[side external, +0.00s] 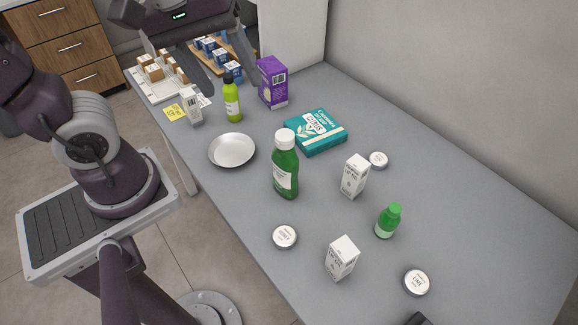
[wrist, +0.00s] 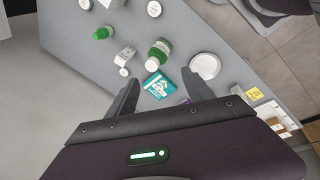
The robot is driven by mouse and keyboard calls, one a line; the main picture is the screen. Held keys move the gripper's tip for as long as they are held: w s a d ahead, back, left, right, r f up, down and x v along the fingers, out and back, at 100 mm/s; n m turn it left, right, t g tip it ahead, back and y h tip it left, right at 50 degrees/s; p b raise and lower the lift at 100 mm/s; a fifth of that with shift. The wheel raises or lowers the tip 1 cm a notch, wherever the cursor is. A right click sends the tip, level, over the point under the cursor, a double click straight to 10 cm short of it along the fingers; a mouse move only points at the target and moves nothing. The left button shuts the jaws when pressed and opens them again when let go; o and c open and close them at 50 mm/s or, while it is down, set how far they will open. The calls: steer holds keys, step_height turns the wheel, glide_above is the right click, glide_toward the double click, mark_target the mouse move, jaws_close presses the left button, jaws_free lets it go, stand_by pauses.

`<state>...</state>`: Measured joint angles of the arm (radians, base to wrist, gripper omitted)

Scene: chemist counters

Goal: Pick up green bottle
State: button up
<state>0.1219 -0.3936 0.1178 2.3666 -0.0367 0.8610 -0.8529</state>
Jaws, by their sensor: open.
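A large green bottle (side external: 285,172) with a white cap and label stands upright mid-counter; it also shows in the wrist view (wrist: 160,50), beyond the fingertips. A smaller green bottle (side external: 386,223) with a green cap stands to its right, and shows in the wrist view (wrist: 102,33). My gripper (side external: 228,88) is at the top of the side view, above the far end of the counter. Its fingers are apart and empty in the wrist view (wrist: 162,80).
A teal box (side external: 316,132), a purple box (side external: 272,84) and a metal bowl (side external: 232,151) surround the large bottle's far side. White cartons (side external: 354,176) and round tins (side external: 285,237) stand nearer. A wall (side external: 440,80) bounds the right side.

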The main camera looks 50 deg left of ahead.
steer(key=w+f+n+g, duration=0.2)
steer(key=w+f+n, duration=0.25)
steer(key=n, duration=0.45)
steer(key=n+g, duration=0.1)
steer(key=n, duration=0.7)
glide_above(285, 134)
steer(key=shift+y, duration=0.4)
steer(key=f, duration=0.4)
steer(key=shift+s+a+f, duration=0.25)
steer(key=shift+f, duration=0.1)
steer(key=shift+n, duration=0.4)
steer(key=f, duration=0.7)
steer(key=shift+w+d+f, duration=0.2)
steer(key=shift+d, duration=0.05)
steer(key=shift+c, duration=0.4)
jaws_close()
